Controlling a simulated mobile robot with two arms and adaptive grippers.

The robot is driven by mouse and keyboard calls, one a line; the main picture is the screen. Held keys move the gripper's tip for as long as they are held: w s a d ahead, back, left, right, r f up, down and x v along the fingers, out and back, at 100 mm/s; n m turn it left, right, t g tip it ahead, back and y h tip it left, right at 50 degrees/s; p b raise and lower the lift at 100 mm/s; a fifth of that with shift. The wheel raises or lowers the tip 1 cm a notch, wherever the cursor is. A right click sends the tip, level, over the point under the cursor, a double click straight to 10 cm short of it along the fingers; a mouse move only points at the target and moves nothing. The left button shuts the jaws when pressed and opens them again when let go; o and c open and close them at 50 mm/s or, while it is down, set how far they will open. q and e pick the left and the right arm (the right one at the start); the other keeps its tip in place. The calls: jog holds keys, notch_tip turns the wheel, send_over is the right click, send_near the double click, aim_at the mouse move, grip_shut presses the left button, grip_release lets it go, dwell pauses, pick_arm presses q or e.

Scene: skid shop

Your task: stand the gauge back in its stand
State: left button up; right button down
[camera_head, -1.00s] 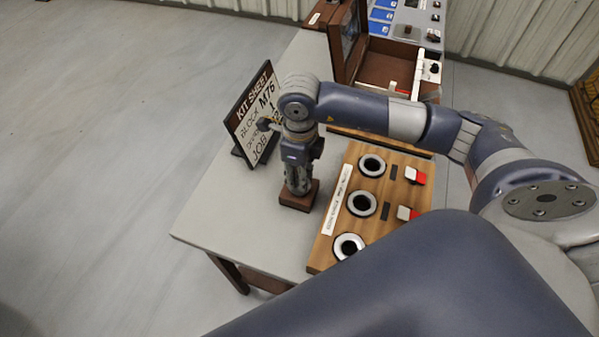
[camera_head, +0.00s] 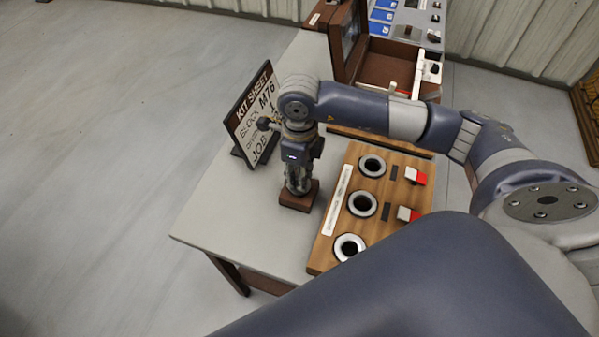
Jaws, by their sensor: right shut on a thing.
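My right gripper (camera_head: 298,184) points straight down over a small dark red-brown block (camera_head: 297,202), which looks like the stand, on the grey table. It is shut, with its fingertips right at the top of the block. The gauge is mostly hidden by my gripper and wrist. A small dark part (camera_head: 266,124) sticks out to the left of my wrist in front of the sign; I cannot tell if it belongs to the gauge. Whether the gauge touches the block cannot be seen. My left gripper is not in view.
A kit sheet sign (camera_head: 253,112) stands just left of my wrist. A wooden board (camera_head: 327,246) with ring-edged holes and red-white blocks lies close on the right. An open brown case (camera_head: 385,70) sits behind. The table's front left (camera_head: 225,225) is clear.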

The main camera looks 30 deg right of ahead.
jog(key=shift+f+b, duration=0.65)
dwell(0.3)
jog(key=c, duration=1.3)
grip_release()
jog(key=o, duration=0.4)
jog(key=shift+r, duration=0.1)
jog(key=shift+r+p, duration=2.7)
jog(key=shift+r, duration=1.75)
jog(key=shift+f, duration=0.1)
